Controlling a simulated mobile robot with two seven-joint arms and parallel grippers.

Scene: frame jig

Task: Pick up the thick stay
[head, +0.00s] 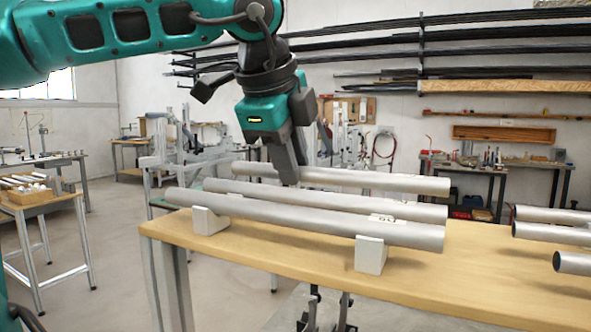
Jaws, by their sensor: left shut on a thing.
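Three grey metal tubes lie side by side on the wooden bench: a front tube (330,222), a middle tube (370,204) and a back tube (380,181). The front one looks thickest, but it is also nearest, so I cannot tell which is the thick stay. My left gripper (291,180) comes down from above, shut on the back tube left of its middle. Its near finger covers part of that tube. What holds up the back tube is hidden. My right gripper is not in view.
Two pale support blocks, left (210,221) and right (371,255), stand under the front tube. More tubes (548,232) lie at the bench's right end. The bench top (470,275) is bare in front of them. Other work tables stand behind and at the left.

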